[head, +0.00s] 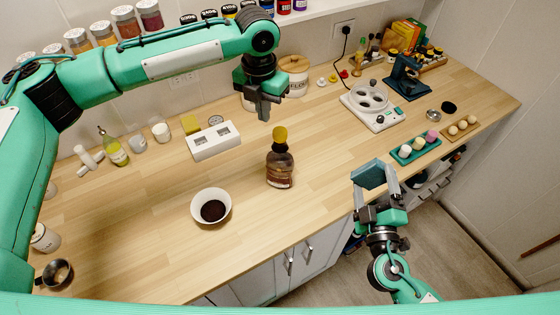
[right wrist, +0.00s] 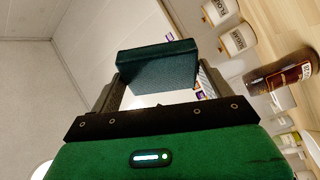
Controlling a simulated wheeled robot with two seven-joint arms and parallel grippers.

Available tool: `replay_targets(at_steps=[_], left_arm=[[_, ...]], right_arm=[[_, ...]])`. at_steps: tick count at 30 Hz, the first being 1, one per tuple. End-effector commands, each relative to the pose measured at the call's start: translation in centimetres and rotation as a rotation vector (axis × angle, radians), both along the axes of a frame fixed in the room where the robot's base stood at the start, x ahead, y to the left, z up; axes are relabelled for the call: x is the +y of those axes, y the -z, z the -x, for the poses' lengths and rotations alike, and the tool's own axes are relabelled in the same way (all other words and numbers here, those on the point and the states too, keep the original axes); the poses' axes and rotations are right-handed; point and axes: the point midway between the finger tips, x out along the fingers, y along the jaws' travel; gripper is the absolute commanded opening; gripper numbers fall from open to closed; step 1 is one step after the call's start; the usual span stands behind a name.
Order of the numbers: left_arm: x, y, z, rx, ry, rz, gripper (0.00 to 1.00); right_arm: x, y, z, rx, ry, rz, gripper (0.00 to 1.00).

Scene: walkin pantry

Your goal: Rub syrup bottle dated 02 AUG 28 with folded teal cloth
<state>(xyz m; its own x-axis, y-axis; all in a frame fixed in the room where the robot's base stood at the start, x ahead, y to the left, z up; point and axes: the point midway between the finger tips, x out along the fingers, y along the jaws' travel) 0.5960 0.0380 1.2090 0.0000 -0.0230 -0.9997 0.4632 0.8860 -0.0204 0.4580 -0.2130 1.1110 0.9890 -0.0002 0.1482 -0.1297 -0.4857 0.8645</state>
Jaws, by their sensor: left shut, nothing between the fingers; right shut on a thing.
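A dark syrup bottle (head: 280,166) with a yellow cap stands upright on the counter, near its middle. It also shows at the right of the right wrist view (right wrist: 283,78), its label too small to read. My right gripper (head: 375,190) is shut on the folded teal cloth (head: 368,173), held beyond the counter's front edge, apart from the bottle and to its right. The cloth fills the space between the fingers in the right wrist view (right wrist: 158,66). My left gripper (head: 264,108) is shut and empty, above the counter just behind and left of the bottle.
A white bowl (head: 211,206) with dark contents stands left of the bottle. Behind are a white two-slot holder (head: 214,141) and a flour canister (head: 294,76). A white appliance (head: 371,106) and a teal tray (head: 415,149) stand to the right. Counter around the bottle is clear.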

Motion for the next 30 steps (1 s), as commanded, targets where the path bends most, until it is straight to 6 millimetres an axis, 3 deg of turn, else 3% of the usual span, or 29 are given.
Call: replay_targets(at_steps=[8, 24, 30], left_arm=[[0.9, -0.9, -0.5, 0.001, 0.043, -0.024, 0.0], [0.8, 3.6, -0.5, 0.0, 0.043, -0.023, 0.0], [0.9, 3.9, -0.5, 0.0, 0.043, -0.023, 0.0]], right_arm=[[0.0, 0.4, 0.0, 0.0, 0.0, 0.0, 0.63], [0.0, 5.2, 0.0, 0.0, 0.0, 0.0, 0.63], [0.0, 5.6, 0.0, 0.0, 0.0, 0.0, 0.63]])
